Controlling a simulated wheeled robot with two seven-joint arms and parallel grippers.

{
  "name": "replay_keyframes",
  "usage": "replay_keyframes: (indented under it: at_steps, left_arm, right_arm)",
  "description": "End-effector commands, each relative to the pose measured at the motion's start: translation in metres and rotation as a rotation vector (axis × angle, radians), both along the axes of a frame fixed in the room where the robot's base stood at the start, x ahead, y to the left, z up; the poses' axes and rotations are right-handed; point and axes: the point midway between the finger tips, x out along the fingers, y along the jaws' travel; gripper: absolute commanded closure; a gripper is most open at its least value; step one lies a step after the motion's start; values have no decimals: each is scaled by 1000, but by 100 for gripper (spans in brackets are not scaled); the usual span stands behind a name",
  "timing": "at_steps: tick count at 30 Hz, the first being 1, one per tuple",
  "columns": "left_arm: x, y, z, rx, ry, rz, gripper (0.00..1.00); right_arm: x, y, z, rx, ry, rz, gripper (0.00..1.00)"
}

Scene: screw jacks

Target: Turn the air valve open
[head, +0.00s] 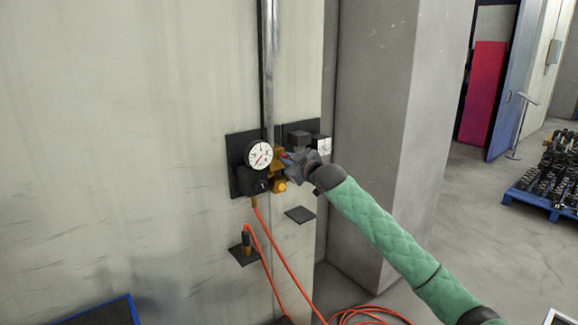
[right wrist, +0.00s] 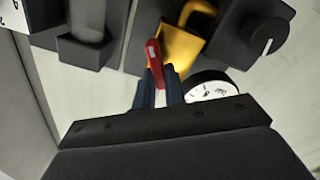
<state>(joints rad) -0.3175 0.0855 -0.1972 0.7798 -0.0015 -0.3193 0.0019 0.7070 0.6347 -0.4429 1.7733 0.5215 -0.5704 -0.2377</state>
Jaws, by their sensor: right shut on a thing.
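The air valve is a brass-yellow body (right wrist: 183,48) with a red lever handle (right wrist: 154,52), mounted on a dark panel on the wall. In the head view the valve body (head: 278,157) sits just right of the round white gauge (head: 258,154), and the red handle is mostly hidden by my gripper. My right gripper (head: 291,160) reaches the panel from the right and is shut on the red handle. In the right wrist view its two dark fingers (right wrist: 159,84) stand on either side of the handle's end. My left gripper is not in view.
A black regulator knob (right wrist: 265,36) and the gauge (right wrist: 211,86) are close beside the valve. A vertical metal pipe (head: 268,70) runs above. An orange hose (head: 275,262) hangs below to the floor. A concrete pillar (head: 375,130) stands to the right.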

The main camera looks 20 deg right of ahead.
Motion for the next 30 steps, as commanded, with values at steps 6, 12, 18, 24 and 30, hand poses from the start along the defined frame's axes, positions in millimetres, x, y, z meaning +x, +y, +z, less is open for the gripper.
replay_keyframes:
  at_steps: [6,12,18,24,30]
  left_arm:
    - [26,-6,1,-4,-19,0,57]
    - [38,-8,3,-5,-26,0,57]
    - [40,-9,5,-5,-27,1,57]
    - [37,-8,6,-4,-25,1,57]
    - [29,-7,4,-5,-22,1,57]
  right_arm:
    - [-1,1,-3,-197,-72,-1,100]
    - [-1,3,-4,-375,-136,0,100]
    - [-2,4,-6,-552,-199,0,100]
    - [-2,6,-8,-708,-256,1,100]
    - [-2,6,-10,-830,-299,1,100]
